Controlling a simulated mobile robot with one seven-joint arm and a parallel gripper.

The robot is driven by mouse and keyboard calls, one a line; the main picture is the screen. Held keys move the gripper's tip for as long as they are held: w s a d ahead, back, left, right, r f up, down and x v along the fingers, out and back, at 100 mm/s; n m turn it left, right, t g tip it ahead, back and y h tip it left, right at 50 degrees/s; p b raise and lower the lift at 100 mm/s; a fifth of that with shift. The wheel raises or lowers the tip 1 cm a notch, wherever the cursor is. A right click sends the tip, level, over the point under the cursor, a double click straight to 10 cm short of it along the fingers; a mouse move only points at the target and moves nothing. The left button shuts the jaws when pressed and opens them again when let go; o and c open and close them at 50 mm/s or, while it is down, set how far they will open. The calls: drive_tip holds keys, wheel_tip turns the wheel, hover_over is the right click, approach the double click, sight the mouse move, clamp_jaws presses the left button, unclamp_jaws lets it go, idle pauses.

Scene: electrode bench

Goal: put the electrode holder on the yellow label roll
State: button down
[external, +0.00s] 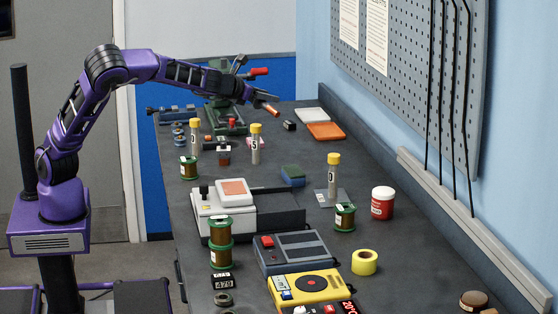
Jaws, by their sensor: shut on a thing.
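The yellow label roll (365,263) stands on the bench at the front right, to the right of the yellow device. My gripper (262,103) is over the far part of the bench, well behind the label roll and to its left. It is shut on a small dark piece with a copper-orange end (272,109), which I take to be the electrode holder. The held piece is tilted down to the right and looks raised above the bench. The fingers are too small to make out in detail.
A white scale (214,216), green-flanged spools (220,254), a grey box device (297,252) and a yellow device (310,288) crowd the near left. A red jar (382,203) and yellow-capped tubes (333,178) stand behind the roll. White and orange trays (326,132) lie at the back.

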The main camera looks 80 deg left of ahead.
drive_tip(key=w+d+r+m+t+h, duration=0.15)
drive_tip(key=w+d+m, duration=0.5)
drive_tip(key=d, duration=0.65)
drive_tip(key=w+d+m+t+h, duration=0.2)
drive_tip(key=w+d+m, duration=0.4)
drive_tip(key=d, duration=0.8)
drive_tip(key=w+d+m+t+h, duration=0.25)
drive_tip(key=d+m+h, duration=0.4)
drive_tip(key=d, duration=2.25)
wheel_tip(320, 180, down, 6)
drive_tip(key=m+y+b, duration=0.1)
drive_tip(key=m+b, duration=0.1)
drive_tip(key=m, duration=0.1)
drive_tip(key=shift+s+a+t+y+b, duration=0.15)
drive_tip(key=shift+t+y+b, duration=0.15)
drive_tip(key=shift+b, duration=0.05)
wheel_tip(320, 180, down, 10)
drive_tip(key=b, duration=0.2)
drive_tip(key=shift+r, duration=0.15)
